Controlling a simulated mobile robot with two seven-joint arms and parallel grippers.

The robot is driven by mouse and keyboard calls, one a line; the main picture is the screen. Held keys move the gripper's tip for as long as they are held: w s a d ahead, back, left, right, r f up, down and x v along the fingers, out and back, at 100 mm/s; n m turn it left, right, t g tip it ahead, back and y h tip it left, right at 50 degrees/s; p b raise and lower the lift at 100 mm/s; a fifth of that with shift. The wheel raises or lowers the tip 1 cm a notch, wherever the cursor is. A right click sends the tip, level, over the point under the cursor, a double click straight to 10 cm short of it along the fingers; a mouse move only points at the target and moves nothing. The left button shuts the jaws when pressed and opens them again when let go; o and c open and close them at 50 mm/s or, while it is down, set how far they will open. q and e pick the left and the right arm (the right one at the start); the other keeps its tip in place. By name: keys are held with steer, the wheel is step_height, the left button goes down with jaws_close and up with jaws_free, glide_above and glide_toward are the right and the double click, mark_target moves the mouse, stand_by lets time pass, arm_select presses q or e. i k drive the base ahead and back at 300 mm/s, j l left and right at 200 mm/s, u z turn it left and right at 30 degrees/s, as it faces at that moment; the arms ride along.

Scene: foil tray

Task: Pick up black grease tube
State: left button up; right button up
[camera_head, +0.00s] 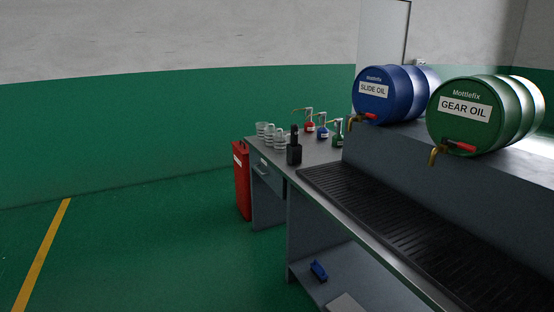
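A black upright container with a narrow top (294,152) stands on the grey workbench (318,150), near its front edge and left of the black ribbed mat. It is the only black tube-like thing in view; it is too small to read any label. Neither of my grippers is in view, and nothing touches the black container.
Several clear cups (268,133) stand left of it; red (309,127), blue (323,131) and green (338,138) pump bottles stand behind. Blue (374,98) and green (462,118) drums lie on a raised ledge. A red bin (242,180) stands at the bench's left end. Floor left is clear.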

mark_target(295, 127)
steer(key=i+z, duration=0.2)
steer(key=i, duration=0.55)
steer(key=j+z, duration=0.1)
steer(key=z, duration=0.5)
steer(key=i+j+z, duration=0.2)
steer(key=j+z, duration=0.2)
steer(key=i+j+z, duration=0.2)
steer(key=z, duration=0.25)
steer(key=i+j+z, duration=0.15)
steer(key=j, duration=0.35)
steer(key=j+z, duration=0.15)
steer(key=j, duration=0.3)
steer(key=i+j+z, duration=0.1)
steer(key=j, duration=0.8)
